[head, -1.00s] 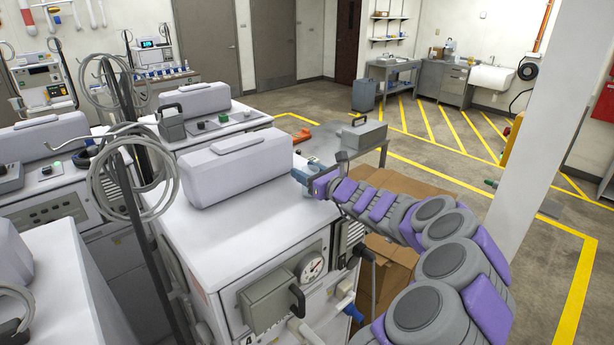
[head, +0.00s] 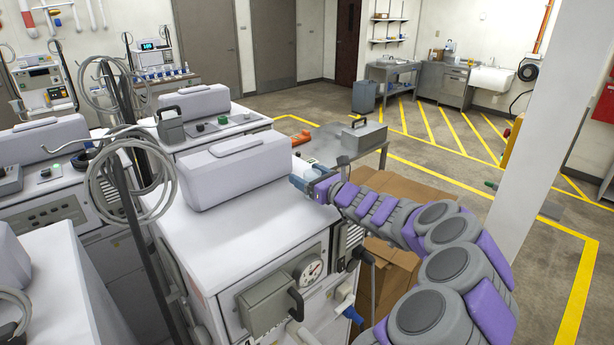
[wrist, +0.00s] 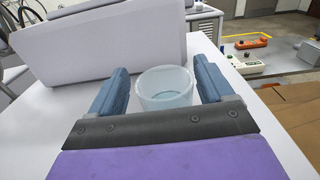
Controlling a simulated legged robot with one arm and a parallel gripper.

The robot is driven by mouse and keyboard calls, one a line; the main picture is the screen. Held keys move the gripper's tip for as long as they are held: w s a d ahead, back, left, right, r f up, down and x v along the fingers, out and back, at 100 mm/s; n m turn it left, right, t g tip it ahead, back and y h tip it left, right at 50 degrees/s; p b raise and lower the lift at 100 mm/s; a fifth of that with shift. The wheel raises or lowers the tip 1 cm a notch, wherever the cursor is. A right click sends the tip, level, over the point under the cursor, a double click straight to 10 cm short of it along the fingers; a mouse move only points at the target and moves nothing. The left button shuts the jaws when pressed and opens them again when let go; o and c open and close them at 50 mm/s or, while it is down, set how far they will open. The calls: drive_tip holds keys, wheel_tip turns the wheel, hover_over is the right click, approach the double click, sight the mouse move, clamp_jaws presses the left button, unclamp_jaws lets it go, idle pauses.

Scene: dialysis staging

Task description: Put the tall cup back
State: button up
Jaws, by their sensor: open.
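A translucent whitish cup (wrist: 165,90) stands upright on the white machine top (wrist: 225,140) in the wrist view. My gripper (wrist: 160,70) is open, with one blue finger on each side of the cup. Gaps show between the cup and both fingers, and the cup's lower front is hidden by the gripper's palm. In the head view my gripper (head: 299,183) is low over the right edge of the machine top (head: 245,222). I cannot make out the cup in the head view.
A long pale grey casing (head: 236,168) stands on the machine top, just behind the cup in the wrist view (wrist: 110,42). A metal table (head: 372,145) with a grey box (head: 364,137) is beyond. Cardboard boxes (head: 405,188) stand below my arm. The machine top's front is clear.

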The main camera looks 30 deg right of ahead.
drive_tip(key=s, duration=0.4)
drive_tip(key=s+d+p, duration=0.1)
drive_tip(key=s, duration=0.6)
drive_tip(key=shift+s+d+r, duration=0.1)
drive_tip(key=shift+s+d, duration=0.15)
drive_tip(key=shift+s, duration=0.05)
